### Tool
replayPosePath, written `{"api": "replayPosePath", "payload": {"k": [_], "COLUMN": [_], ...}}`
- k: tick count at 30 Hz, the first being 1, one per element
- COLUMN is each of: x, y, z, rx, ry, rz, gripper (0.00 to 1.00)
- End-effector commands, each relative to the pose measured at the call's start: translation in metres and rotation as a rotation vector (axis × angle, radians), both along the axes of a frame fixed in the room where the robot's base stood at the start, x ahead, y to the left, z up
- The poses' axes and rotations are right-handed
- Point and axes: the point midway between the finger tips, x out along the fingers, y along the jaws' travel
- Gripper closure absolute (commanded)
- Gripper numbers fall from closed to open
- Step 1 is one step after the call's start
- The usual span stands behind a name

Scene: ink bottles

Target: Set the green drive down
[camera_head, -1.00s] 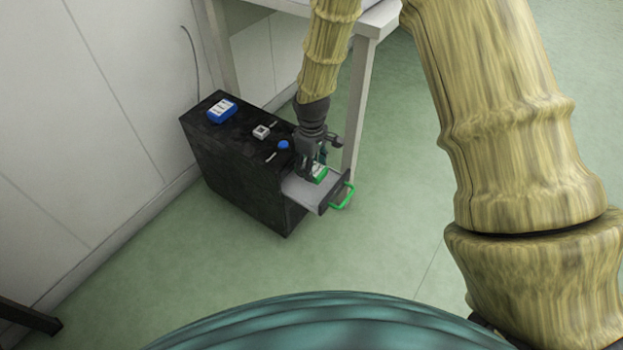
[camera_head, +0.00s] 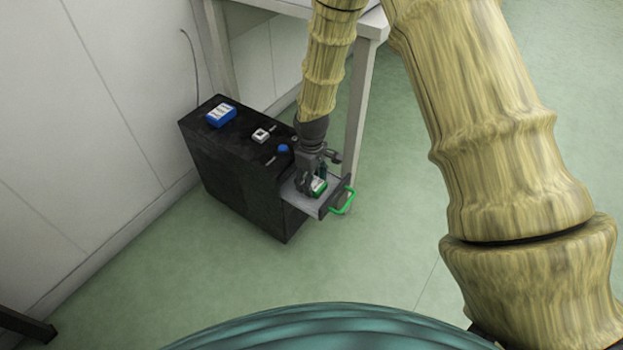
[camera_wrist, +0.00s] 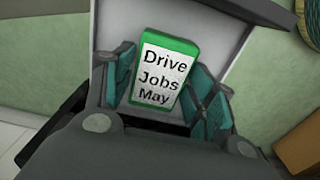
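The green drive (camera_wrist: 166,67) is a green block with a white label reading "Drive Jobs May". My gripper (camera_wrist: 167,82) points down into the open drawer, with its teal finger pads against both sides of the drive. In the head view my gripper (camera_head: 316,186) is low over the drawer, and the drive (camera_head: 319,187) shows partly between its fingers. The light grey drawer (camera_head: 298,203) with a green handle (camera_head: 343,202) is pulled out of the black cabinet (camera_head: 235,175). The drive is at or just above the drawer floor; I cannot tell whether it touches.
On the cabinet top are a blue box with a white label (camera_head: 220,115), a small white block (camera_head: 260,135) and a blue round knob (camera_head: 283,148). A white table leg (camera_head: 360,110) stands close behind the drawer. Green floor lies open to the front and right.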

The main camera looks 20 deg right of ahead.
Motion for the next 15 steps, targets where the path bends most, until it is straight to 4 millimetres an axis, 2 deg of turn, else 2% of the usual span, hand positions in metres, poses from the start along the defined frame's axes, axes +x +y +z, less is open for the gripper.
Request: {"api": "replayPosePath", "payload": {"k": [12,15], "x": [0.0003,0.0009], "y": [0.0000,0.0000], "z": [0.0011,0.0095], "rx": [0.000,0.000], "ry": [-0.001,-0.002], "rz": [0.000,0.000], "gripper": [0.29,0.29]}}
